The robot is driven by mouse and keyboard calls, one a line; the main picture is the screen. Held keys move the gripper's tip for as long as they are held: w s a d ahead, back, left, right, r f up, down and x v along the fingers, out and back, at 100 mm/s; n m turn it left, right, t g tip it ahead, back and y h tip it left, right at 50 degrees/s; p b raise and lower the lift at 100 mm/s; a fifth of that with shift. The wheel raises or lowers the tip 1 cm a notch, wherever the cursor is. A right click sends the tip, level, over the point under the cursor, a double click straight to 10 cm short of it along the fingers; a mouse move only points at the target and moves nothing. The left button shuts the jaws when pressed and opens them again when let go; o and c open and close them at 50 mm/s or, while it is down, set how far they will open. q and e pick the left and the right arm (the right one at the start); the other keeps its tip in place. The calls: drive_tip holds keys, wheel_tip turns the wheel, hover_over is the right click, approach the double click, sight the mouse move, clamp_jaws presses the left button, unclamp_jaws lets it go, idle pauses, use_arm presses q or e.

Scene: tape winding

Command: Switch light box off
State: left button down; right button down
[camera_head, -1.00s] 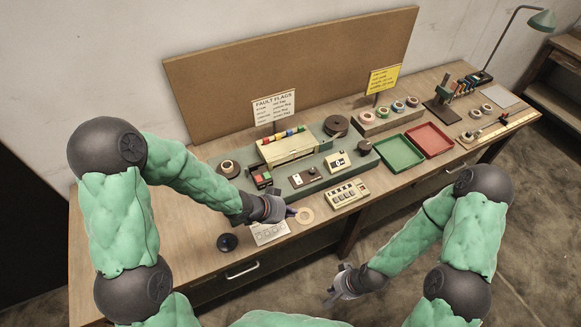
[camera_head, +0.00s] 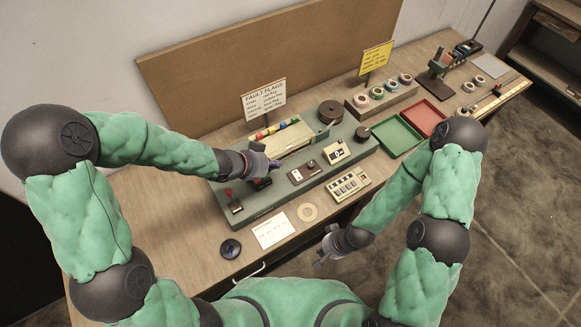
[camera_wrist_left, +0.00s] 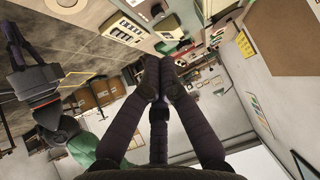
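A cream box (camera_head: 309,137) that looks like the light box stands on the green machine base, with several coloured pieces on top. I cannot tell whether it is lit. My left gripper (camera_head: 277,165) is over the base at the box's front left corner; contact cannot be told. In the left wrist view its dark fingers (camera_wrist_left: 160,63) are together, with nothing seen between them. A small dark control box (camera_head: 261,184) is partly hidden under this gripper. My right gripper (camera_head: 322,246) is open and empty, in front of the table edge.
A red-handled lever (camera_head: 229,194) stands at the base's left end. A switch panel (camera_head: 304,174), a counter (camera_head: 336,152) and a keypad box (camera_head: 348,185) are to the right. A tape ring (camera_head: 307,212), white card (camera_head: 273,230) and black disc (camera_head: 231,248) lie in front.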

use_arm(q)
drive_tip(key=b, duration=0.5)
hover_over(297, 170)
drive_tip(key=s+a, duration=0.2)
drive_tip(key=s, duration=0.1)
drive_tip(key=f, duration=0.7)
drive_tip(key=shift+w, duration=0.25)
drive_tip(key=f, duration=0.1)
drive_tip(key=f+b, duration=0.1)
drive_tip(key=f, duration=0.1)
drive_tip(key=shift+w+d+f, duration=0.1)
drive_tip(key=shift+w+d, duration=0.05)
drive_tip(key=shift+w, duration=0.2)
drive_tip(key=shift+f+b, duration=0.4)
drive_tip(key=shift+f, duration=0.05)
drive_tip(key=shift+w+f, duration=0.15)
drive_tip(key=shift+f, duration=0.2)
